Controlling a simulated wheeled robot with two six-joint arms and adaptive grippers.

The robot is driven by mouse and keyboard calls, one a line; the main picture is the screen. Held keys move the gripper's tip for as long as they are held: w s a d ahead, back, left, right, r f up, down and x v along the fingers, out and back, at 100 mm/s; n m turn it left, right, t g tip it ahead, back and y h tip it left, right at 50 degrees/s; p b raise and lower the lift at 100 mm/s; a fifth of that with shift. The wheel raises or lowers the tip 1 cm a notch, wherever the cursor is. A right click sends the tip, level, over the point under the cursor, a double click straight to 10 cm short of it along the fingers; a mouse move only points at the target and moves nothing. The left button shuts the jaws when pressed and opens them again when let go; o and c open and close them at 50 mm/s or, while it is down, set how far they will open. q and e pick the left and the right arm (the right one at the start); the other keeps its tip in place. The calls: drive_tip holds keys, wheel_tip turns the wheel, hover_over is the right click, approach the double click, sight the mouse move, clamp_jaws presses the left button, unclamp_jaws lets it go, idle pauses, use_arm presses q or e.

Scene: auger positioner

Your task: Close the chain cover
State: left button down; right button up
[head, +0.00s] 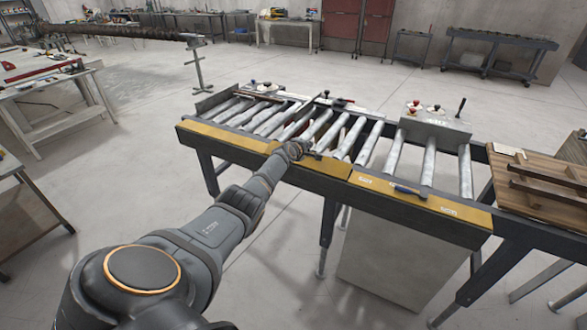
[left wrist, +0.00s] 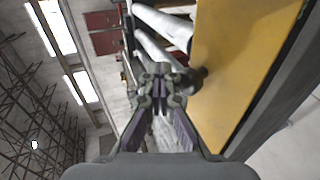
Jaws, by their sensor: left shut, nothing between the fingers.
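The roller conveyor has yellow cover panels along its front edge, which look like the chain cover; one long panel (head: 420,199) is right of my left gripper and another (head: 225,136) is left of it. In the left wrist view a yellow panel (left wrist: 235,60) fills the right side, close beside the fingers. My left gripper (head: 299,151) is at the front edge of the conveyor, near the yellow panels. Its fingers (left wrist: 160,76) are shut and empty. I cannot tell whether they touch the panel. How far any panel stands open is unclear. My right gripper is not in view.
Metal rollers (head: 399,146) lie behind the panels. A control box (head: 436,123) with knobs stands behind. A workbench (head: 50,95) stands left; the floor between is clear.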

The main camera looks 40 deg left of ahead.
use_arm(q)
drive_tip(key=shift+f, duration=0.1)
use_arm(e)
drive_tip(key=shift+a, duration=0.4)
use_arm(q)
drive_tip(key=shift+w+f+g, duration=0.2)
drive_tip(key=shift+g, duration=0.1)
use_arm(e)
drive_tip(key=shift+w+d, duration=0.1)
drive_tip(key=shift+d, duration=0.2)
use_arm(q)
drive_tip(key=shift+w+f, duration=0.15)
drive_tip(key=shift+w, duration=0.05)
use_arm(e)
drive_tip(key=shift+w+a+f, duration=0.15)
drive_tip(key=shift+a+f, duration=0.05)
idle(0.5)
use_arm(q)
drive_tip(key=shift+w+f+b, duration=0.15)
drive_tip(key=shift+b, duration=0.25)
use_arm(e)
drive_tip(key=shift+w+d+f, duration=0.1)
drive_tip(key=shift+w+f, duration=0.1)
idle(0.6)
use_arm(q)
drive_tip(key=shift+a, duration=0.1)
idle(1.3)
